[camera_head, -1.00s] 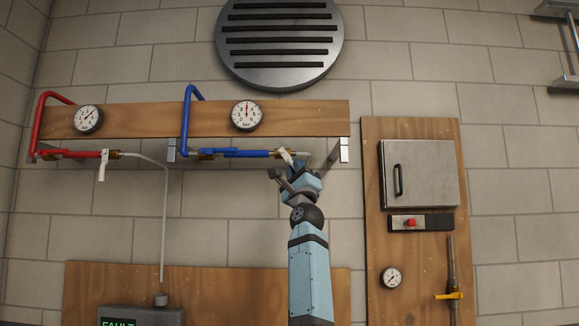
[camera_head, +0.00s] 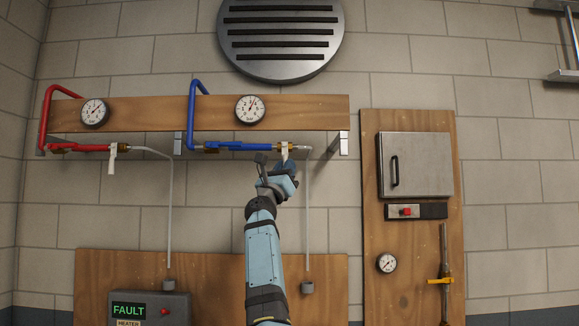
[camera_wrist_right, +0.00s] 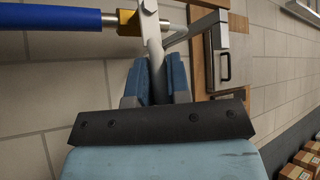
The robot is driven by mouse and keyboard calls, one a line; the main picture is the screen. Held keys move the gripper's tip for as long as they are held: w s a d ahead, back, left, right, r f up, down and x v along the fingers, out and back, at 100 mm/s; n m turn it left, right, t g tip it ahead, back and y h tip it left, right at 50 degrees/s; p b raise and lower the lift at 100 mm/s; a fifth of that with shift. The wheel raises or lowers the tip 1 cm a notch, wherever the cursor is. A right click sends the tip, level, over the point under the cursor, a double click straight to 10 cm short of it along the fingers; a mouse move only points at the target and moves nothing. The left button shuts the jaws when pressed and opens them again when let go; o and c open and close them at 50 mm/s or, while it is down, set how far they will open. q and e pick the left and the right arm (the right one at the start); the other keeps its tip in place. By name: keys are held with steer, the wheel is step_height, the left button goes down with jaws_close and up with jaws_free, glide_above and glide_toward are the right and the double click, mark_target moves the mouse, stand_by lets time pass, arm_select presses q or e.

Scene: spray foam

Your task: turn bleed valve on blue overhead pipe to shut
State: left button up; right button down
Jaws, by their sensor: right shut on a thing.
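The blue overhead pipe (camera_head: 238,146) runs along under the wooden beam and ends at a brass bleed valve (camera_head: 285,147). The valve's pale lever (camera_head: 284,154) points down, roughly square to the pipe. In the right wrist view the lever (camera_wrist_right: 153,40) crosses the brass body (camera_wrist_right: 128,22) at the end of the blue pipe (camera_wrist_right: 50,17). My right gripper (camera_head: 279,168) reaches up from below and is shut on the lever's lower part, with the two blue fingers (camera_wrist_right: 157,80) on either side. The lever's tip is hidden. My left gripper is not in view.
A red pipe (camera_head: 80,147) with a hanging white lever (camera_head: 112,160) is at the left. Two gauges (camera_head: 250,109) sit on the beam (camera_head: 170,112). A clear tube (camera_head: 308,220) drops beside my right arm.

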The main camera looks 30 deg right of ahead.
steer(key=shift+a+r+m+g, duration=0.1)
steer(key=shift+r+m+g, duration=0.05)
steer(key=shift+m+g, duration=0.8)
steer(key=c, duration=1.1)
jaws_free()
steer(key=shift+a+f, duration=0.15)
steer(key=shift+f, duration=0.2)
steer(key=b+v, duration=0.4)
steer(key=v, duration=0.9)
steer(key=shift+a+f, duration=0.1)
